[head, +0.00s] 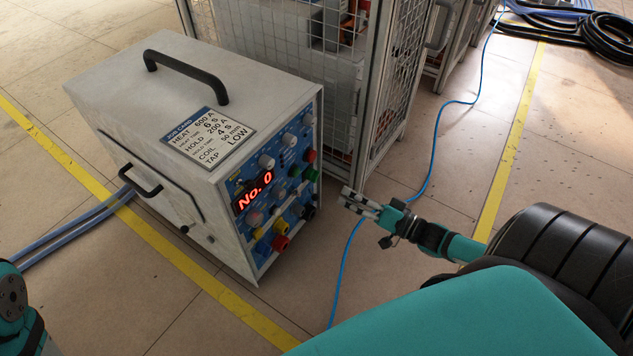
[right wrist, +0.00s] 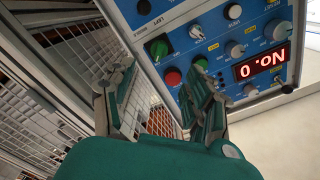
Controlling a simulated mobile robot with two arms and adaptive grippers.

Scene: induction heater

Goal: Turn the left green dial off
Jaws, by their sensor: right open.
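The induction heater (head: 190,130) stands on the floor at left in the head view, its blue control panel facing right. In the right wrist view the panel appears upside down. My left gripper is out of view.
A red button (right wrist: 172,77) sits close to the green dials. A lit display (head: 253,190) reads "No. 0". A mesh cage (head: 400,70) stands behind the heater. A blue cable (head: 434,140) runs along the floor past my right gripper. Floor in front of the panel is otherwise clear.

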